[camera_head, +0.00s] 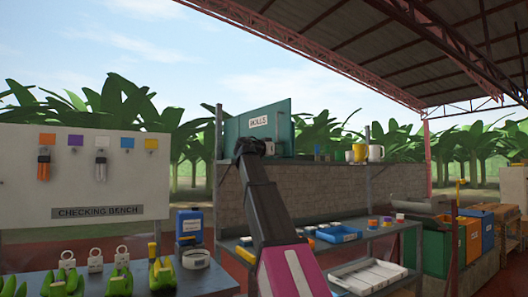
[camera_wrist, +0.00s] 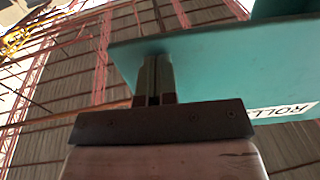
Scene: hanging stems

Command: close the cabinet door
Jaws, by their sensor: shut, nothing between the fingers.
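The teal cabinet door (camera_head: 265,110) with a white label reading "ROLLS" stands upright on the upper shelf in the head view. In the wrist view the teal door panel (camera_wrist: 220,65) spans the picture from the middle to the right, with part of its label at the right edge. My gripper (camera_head: 242,147) is raised at the door's lower left. In the wrist view my gripper (camera_wrist: 154,65) is shut and empty, its fingertips over the panel near its left part. I cannot tell whether they touch it. Most of the cabinet body is hidden behind the door.
A yellow mug (camera_head: 359,153) and a white mug (camera_head: 376,153) stand right of the cabinet. The checking bench board (camera_head: 80,180) is at left. Open air surrounds my arm's left side.

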